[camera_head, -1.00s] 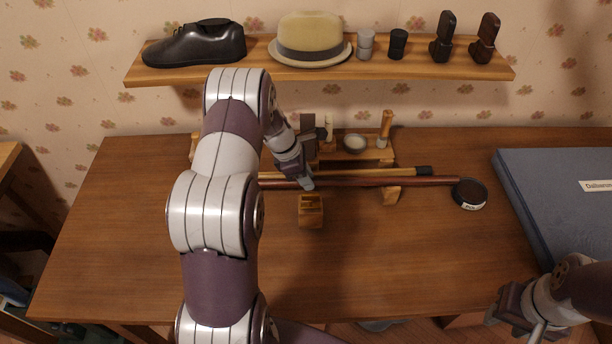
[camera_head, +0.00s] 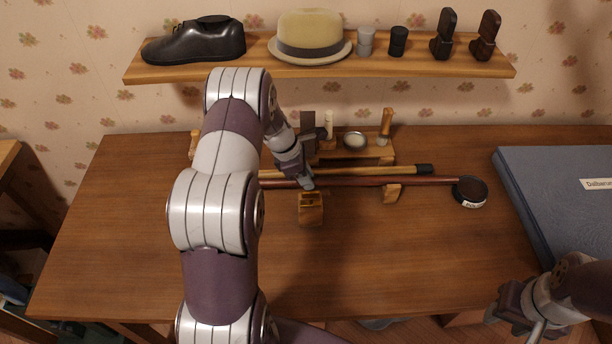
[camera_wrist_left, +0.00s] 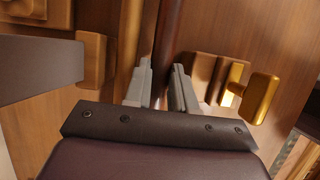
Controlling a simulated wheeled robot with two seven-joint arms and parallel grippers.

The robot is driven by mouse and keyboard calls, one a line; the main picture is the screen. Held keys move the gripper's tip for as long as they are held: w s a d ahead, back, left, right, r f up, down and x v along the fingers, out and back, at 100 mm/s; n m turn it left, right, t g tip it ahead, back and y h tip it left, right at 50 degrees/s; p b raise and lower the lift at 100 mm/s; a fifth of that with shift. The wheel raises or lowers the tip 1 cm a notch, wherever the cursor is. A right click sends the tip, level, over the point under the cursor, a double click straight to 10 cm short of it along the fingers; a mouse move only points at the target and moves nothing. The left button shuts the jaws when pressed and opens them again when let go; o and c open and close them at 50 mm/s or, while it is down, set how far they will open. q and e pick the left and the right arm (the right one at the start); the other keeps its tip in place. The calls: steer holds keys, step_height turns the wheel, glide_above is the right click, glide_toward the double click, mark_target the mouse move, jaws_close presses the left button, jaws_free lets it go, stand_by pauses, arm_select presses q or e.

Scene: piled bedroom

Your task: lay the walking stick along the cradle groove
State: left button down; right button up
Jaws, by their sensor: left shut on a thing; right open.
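A dark red-brown stick (camera_head: 420,181) runs left to right across the desk. A lighter tan stick with a black end (camera_head: 390,171) lies just behind it. My left gripper (camera_head: 306,184) is shut on the dark stick, which also shows between the fingers in the left wrist view (camera_wrist_left: 168,35). My right gripper (camera_head: 515,312) is open and empty at the lower right.
A round black tin (camera_head: 470,191) stands by the dark stick's right end. A blue box (camera_head: 550,205) fills the desk's right side. A wooden rack (camera_head: 375,155) with brushes and a dish is behind the sticks. The desk's front (camera_head: 400,260) is clear.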

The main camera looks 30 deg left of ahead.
arm_select(q)
steer(key=shift+f, duration=0.3)
stand_by(0.5)
steer(key=c, duration=0.9)
jaws_free()
steer(key=shift+o, duration=0.2)
step_height(320, 180, up, 6)
steer(key=p, duration=0.5)
steer(key=shift+p, duration=0.3)
